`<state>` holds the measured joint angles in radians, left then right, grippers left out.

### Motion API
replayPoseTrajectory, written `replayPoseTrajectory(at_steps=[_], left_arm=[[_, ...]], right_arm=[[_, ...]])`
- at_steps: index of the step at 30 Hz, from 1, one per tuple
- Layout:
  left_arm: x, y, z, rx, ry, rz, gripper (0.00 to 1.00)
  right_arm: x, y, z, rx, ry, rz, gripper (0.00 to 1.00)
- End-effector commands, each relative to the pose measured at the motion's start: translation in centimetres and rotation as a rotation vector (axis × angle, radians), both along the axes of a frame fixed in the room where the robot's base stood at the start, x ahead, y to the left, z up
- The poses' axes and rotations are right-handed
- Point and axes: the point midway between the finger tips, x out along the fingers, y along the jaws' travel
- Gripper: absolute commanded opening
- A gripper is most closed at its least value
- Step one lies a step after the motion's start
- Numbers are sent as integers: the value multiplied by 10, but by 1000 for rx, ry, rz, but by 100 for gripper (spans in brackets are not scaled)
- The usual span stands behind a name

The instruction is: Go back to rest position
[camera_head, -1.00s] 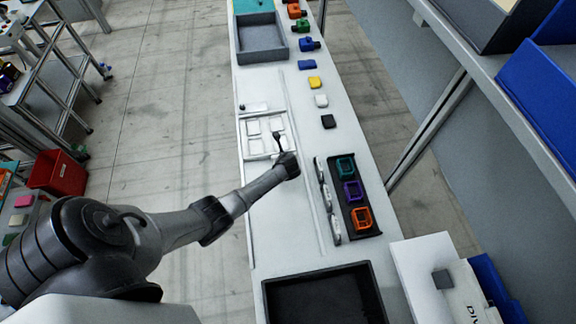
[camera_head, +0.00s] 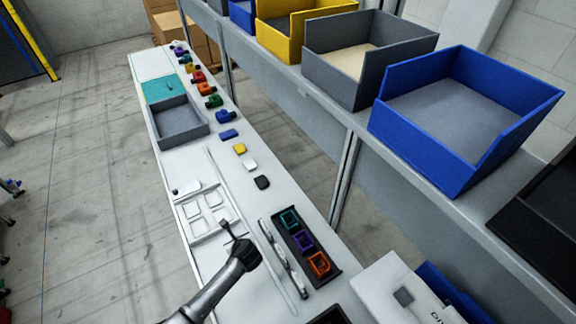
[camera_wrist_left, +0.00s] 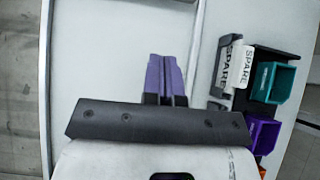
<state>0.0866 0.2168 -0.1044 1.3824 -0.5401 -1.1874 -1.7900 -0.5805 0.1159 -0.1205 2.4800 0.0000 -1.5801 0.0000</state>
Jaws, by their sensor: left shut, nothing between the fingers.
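My left gripper (camera_head: 226,225) reaches in from the bottom of the head view, over the white bench at the near right corner of the white pallet fixture (camera_head: 190,210) with pale square pads. In the left wrist view its purple-looking fingers (camera_wrist_left: 165,75) are together, with nothing between them, over plain white surface. The gap between the fingertips and the fixture cannot be judged. My right gripper is in neither view.
A black rack (camera_head: 335,270) with teal, purple and orange open boxes is right of my left gripper, beside white SPARE-labelled pieces (camera_wrist_left: 235,65). A grey tray (camera_head: 203,132) and several coloured parts lie farther up the bench. A shelf with a blue bin (camera_head: 430,150) overhangs the right.

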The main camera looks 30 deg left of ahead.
Motion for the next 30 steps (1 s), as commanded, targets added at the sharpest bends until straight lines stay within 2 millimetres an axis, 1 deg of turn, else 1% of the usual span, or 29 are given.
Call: replayPoseTrajectory(at_steps=[6,10,14,16,18,20,23,26,27,29,30], left_arm=[[0,0,0,-4,-8,9,0],[0,0,0,-40,-76,89,0],[-5,1,-1,-120,-214,293,0],[-10,0,-4,-186,-303,448,0],[-10,-5,2,-267,-413,608,0],[-7,-13,14,-350,-518,742,0],[2,-31,44,-515,-696,962,0],[11,-58,91,-732,-863,1179,0],[10,-72,112,-829,-911,1261,0],[0,-92,140,-954,-947,1362,0],[-10,-105,156,-1026,-950,1415,0]], right_arm=[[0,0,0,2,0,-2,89],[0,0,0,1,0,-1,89],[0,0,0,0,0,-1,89],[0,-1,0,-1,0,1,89],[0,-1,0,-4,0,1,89],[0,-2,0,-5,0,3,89],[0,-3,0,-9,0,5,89],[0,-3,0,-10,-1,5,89],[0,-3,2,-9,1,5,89],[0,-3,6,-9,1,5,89],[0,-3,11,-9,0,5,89]])
